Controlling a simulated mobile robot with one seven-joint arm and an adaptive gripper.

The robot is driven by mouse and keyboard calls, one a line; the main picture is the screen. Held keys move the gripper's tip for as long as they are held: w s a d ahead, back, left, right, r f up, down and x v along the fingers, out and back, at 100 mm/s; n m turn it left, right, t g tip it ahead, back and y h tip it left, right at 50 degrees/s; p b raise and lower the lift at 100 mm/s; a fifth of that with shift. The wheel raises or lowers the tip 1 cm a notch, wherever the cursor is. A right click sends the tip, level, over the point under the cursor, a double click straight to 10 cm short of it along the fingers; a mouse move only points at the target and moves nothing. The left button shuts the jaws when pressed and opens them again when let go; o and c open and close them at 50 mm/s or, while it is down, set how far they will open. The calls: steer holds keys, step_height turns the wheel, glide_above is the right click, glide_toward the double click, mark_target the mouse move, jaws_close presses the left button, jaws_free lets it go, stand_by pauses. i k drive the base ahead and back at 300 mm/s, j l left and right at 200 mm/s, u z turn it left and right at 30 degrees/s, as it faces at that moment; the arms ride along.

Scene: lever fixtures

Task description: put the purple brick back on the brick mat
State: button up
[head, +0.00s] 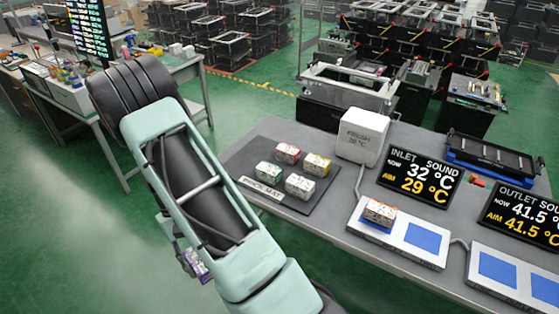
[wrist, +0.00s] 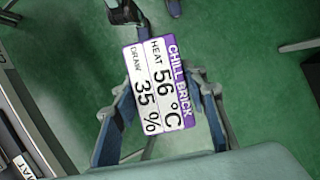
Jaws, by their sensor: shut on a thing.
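The purple brick (wrist: 158,86) is between my gripper's fingers in the wrist view. Its label reads "CHILL BRICK", "HEAT 56 °C" and "DRAW 35 %". My gripper (wrist: 160,105) is shut on it, with green floor beneath. In the head view the purple brick (head: 196,264) shows at the lower left, beside my arm and left of the table; my arm hides most of the gripper. The dark brick mat (head: 320,194) lies on the table's left part. It bears a red, a yellow, a green and a white brick.
A white box (head: 362,137) stands behind the mat's right side. An orange-marked brick (head: 380,212) sits on the left blue pad of a white plate (head: 400,239). The inlet display (head: 420,177) reads now 32 °C, aim 29 °C. The outlet display (head: 522,216) reads 41.5 °C for both.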

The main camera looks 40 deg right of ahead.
mark_target(261, 148)
steer(key=i+z, duration=0.3)
steer(key=i+j+z, duration=0.15)
steer(key=i+z, duration=0.6)
steer(key=i+j+z, duration=0.2)
steer(key=i+z, duration=0.2)
steer(key=i+j+z, duration=0.35)
steer(key=k+l, duration=0.05)
